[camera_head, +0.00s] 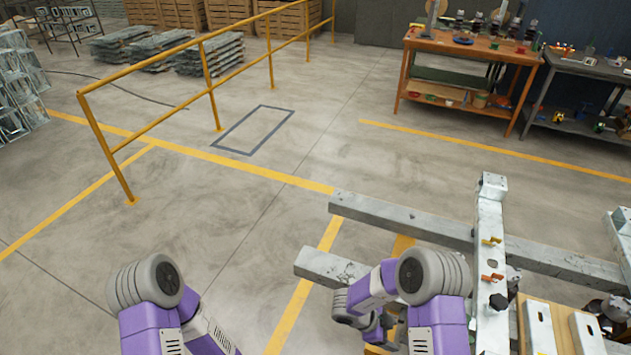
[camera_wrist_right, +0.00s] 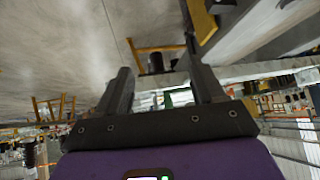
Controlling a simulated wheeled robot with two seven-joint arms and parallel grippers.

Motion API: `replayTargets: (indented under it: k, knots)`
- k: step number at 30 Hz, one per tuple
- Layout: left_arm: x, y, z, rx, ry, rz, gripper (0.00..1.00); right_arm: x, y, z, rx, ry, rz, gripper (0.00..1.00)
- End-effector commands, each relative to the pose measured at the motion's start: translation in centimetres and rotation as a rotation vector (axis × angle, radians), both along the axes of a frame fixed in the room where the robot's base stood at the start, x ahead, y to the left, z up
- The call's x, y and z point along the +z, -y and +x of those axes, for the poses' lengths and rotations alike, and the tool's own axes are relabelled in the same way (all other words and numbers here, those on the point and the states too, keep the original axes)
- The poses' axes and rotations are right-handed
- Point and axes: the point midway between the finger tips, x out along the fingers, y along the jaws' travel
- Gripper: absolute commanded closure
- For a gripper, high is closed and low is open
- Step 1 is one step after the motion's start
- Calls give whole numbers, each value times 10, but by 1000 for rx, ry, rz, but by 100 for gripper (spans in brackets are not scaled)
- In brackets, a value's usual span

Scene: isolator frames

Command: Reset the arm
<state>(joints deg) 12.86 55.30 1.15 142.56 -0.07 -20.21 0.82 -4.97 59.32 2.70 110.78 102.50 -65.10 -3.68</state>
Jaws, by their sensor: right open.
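My right arm (camera_head: 435,290) rises from the bottom of the head view, bends at a grey elbow and folds down to the left beside a metal frame. Its far end is low in that view and hard to make out. In the right wrist view my right gripper (camera_wrist_right: 160,75) has its two dark fingers spread apart, with nothing between them. My left arm (camera_head: 150,315) is bent at the lower left of the head view. The left gripper is outside the picture.
A metal frame with grey beams (camera_head: 400,218) and an upright post (camera_head: 490,240) stands close to my right arm. A yellow railing (camera_head: 205,80) is at the upper left. An orange workbench (camera_head: 470,45) stands at the back right. The floor ahead of my left arm is clear.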

Motion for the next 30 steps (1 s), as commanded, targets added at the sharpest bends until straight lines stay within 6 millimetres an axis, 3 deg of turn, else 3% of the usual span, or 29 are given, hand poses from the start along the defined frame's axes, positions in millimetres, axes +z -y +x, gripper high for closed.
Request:
replayTargets:
  k: [7,13,17,21,27,30]
  knots:
    - [-22,0,-2,0,-3,-1,57,-48,3,14,325,34,113,32]
    - [-43,0,-1,0,-2,0,57,-94,-24,4,692,11,300,32]
    - [-56,0,-2,0,-3,-1,57,-118,-50,-22,928,-32,447,32]
    - [-69,0,-2,0,-3,-1,57,-135,-79,-64,1169,-99,615,32]
    - [-81,0,-2,0,-3,-1,57,-142,-105,-122,1419,-185,799,32]
    - [-84,0,-2,-1,-3,-1,57,-141,-111,-138,1483,-209,845,32]
